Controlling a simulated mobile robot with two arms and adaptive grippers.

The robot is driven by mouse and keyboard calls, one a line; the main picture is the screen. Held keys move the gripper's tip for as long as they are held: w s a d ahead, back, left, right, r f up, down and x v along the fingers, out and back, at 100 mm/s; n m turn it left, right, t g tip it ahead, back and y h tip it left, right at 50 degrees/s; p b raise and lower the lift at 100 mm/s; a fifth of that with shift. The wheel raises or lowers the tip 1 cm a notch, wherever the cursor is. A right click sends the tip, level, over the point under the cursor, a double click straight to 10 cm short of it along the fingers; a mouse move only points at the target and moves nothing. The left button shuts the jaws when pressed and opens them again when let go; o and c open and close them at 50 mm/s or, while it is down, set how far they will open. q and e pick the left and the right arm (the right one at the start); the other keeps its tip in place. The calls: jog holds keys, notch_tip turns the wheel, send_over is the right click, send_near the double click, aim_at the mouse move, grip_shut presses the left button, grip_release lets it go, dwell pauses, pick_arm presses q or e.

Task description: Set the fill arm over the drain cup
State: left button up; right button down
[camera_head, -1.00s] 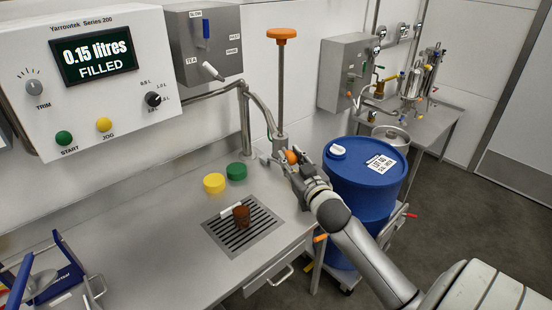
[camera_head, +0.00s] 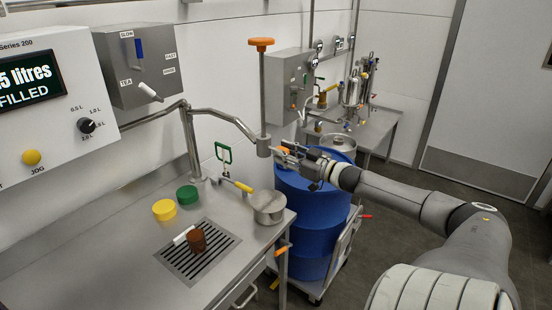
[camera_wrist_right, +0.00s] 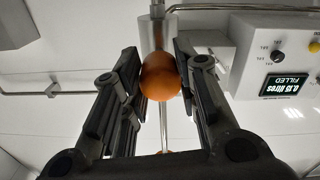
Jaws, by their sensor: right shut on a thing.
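The fill arm (camera_head: 226,117) is a bent metal pipe on a post at the back of the counter. It reaches right to a nozzle body (camera_head: 263,146) below a tall rod with an orange disc on top. My right gripper (camera_head: 283,151) is shut on the fill arm's orange ball knob, which shows between the fingers in the right wrist view (camera_wrist_right: 161,77). My left gripper is not in view.
A metal pan (camera_head: 268,208) with a yellow handle sits at the counter's right end. A blue drum (camera_head: 314,214) stands on a trolley under my right gripper. The counter left of the grate is clear.

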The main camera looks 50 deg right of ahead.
jog(key=shift+d+f+y+b, duration=0.15)
jog(key=shift+d+y+b, duration=0.2)
jog(key=shift+d, duration=0.7)
jog(key=c, duration=1.1)
grip_release()
jog(key=shift+w, duration=0.1)
jog(key=s+d, duration=0.1)
jog(key=s, duration=1.1)
jog(key=shift+d, duration=0.1)
